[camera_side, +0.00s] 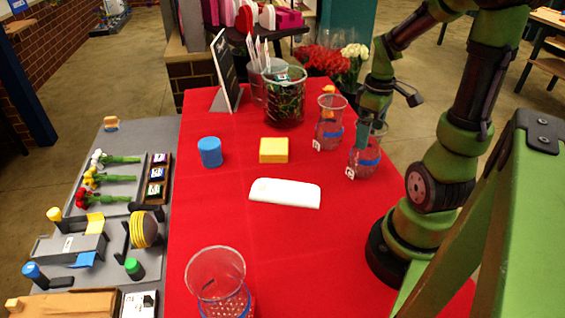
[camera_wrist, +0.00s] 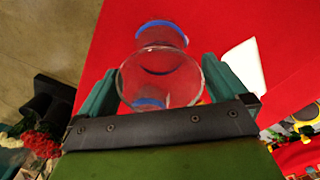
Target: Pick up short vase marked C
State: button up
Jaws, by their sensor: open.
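The other vase (camera_wrist: 161,35) shows beyond.
A white folded cloth (camera_side: 285,193), a yellow block (camera_side: 273,150) and a blue cylinder (camera_side: 210,152) lie on the table (camera_side: 215,210). A larger glass (camera_side: 217,280) stands in front. A leafy glass container (camera_side: 284,100) and flowers (camera_side: 325,60) are behind.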

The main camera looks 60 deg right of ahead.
jog(key=shift+r, duration=0.1)
grip_shut()
dwell(0.4)
